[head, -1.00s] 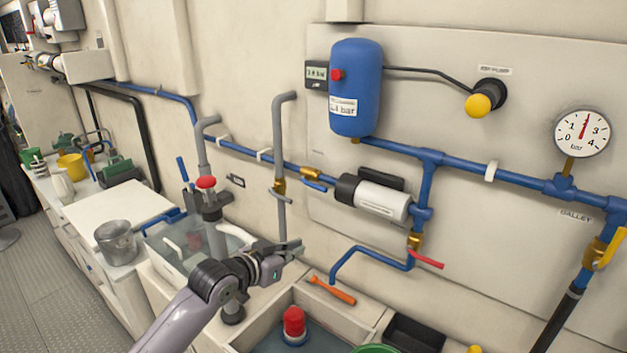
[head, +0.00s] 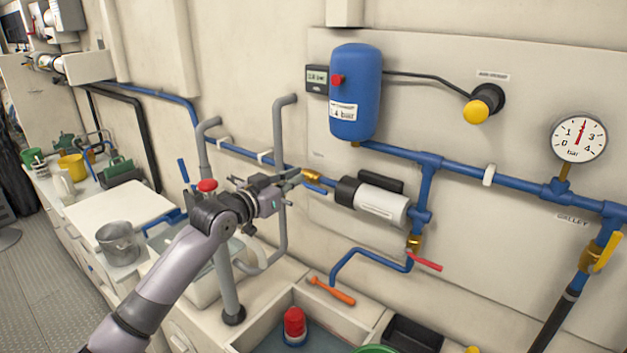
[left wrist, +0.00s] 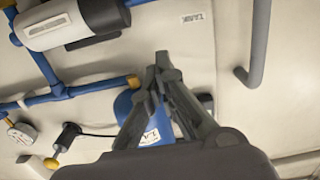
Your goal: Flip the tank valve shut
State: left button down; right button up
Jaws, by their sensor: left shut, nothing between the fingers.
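The tank valve (head: 311,174) is a brass body on the blue wall pipe, left of the white pump. Its blue lever (head: 315,188) points right, roughly along the pipe. My left gripper (head: 294,176) is shut and empty; in the head view its fingertips overlap the valve's left side, and I cannot tell if they touch it. The shut fingers also show in the left wrist view (left wrist: 163,62), with a TANK label (left wrist: 197,17) on the wall beyond. The valve is not clearly seen there. My right gripper is not in view.
The white pump (head: 380,201) and blue pressure tank (head: 355,92) are right of the gripper. A grey pipe (head: 282,120) rises close behind it. A red-handled valve (head: 425,261) is lower right. An orange tool (head: 332,291) lies on the ledge below.

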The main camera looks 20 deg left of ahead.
pick_arm(q)
jog(key=p, duration=0.2)
send_over(314, 187)
jog(key=s, duration=0.4)
jog(key=shift+w+d+f+p, duration=0.1)
jog(key=shift+w+d+f, duration=0.1)
jog(key=shift+f, duration=0.5)
jog(key=shift+w+d+f+p, duration=0.1)
jog(key=shift+w+f, duration=0.1)
jog(key=shift+f, duration=0.55)
jog(key=shift+w+d+f+p, duration=0.1)
jog(key=shift+w+f, duration=0.1)
jog(key=shift+f, duration=0.5)
